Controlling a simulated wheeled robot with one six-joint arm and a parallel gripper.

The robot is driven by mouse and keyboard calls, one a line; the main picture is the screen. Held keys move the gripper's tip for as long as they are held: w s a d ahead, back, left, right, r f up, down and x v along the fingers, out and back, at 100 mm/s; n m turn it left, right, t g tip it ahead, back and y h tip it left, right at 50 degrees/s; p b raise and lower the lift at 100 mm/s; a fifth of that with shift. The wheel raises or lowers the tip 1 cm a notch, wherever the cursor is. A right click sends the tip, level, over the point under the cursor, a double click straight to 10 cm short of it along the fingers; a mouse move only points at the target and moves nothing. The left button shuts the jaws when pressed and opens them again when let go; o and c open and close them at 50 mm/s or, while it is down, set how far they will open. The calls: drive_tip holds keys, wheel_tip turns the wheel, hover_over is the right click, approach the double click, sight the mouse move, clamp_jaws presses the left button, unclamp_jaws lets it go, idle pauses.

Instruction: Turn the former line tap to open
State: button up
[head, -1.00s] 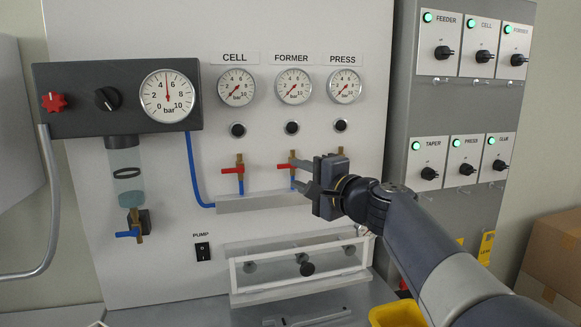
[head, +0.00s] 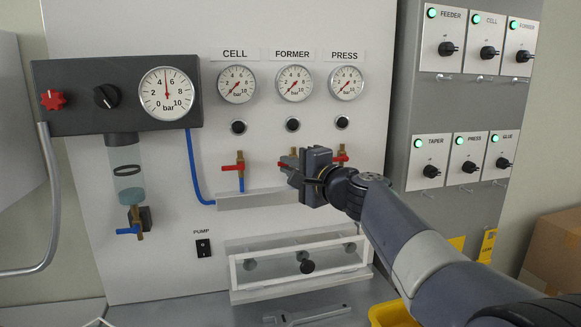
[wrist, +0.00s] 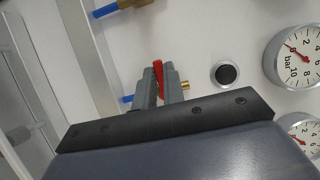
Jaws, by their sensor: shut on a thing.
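The former line tap sits below the FORMER gauge (head: 294,83), whose needle points near the low end. My gripper (head: 290,164) is in front of this tap in the head view and hides most of it. In the wrist view my gripper (wrist: 162,92) has its grey fingers shut on the tap's red lever (wrist: 158,74). A blue hose end (wrist: 127,99) shows beside the fingers, and a brass end pokes out on the other side. The lever's exact angle is hard to tell in the head view.
The cell tap (head: 239,167) is to the left with its red lever sideways. The press tap (head: 341,156) is close to the right of my gripper. A grey ledge (head: 235,201) runs below the taps. A clear-fronted box (head: 300,268) stands lower down.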

clamp_jaws()
drive_tip(key=shift+n, duration=0.3)
drive_tip(key=n, duration=0.1)
drive_tip(key=n+g+h, duration=0.1)
drive_tip(key=n, duration=0.1)
drive_tip(key=shift+f+h, duration=0.3)
drive_tip(key=shift+f, duration=0.05)
drive_tip(key=shift+w+d+f+n+h+p, duration=0.1)
drive_tip(key=shift+d+f+n+h+p, duration=0.15)
drive_tip(key=shift+n+h+p, duration=1.05)
drive_tip(key=shift+w+d+f+n+h+p, duration=0.15)
drive_tip(key=shift+d+n+h+p, duration=0.45)
drive_tip(key=shift+n, duration=1.35)
drive_tip(key=shift+d+f+n+h+p, duration=0.1)
drive_tip(key=shift+f+n+h+p, duration=0.15)
drive_tip(key=shift+n+h+p, duration=0.8)
drive_tip(key=shift+n+b, duration=0.4)
drive_tip(key=shift+n, duration=0.3)
drive_tip(key=o, duration=0.6)
unclamp_jaws()
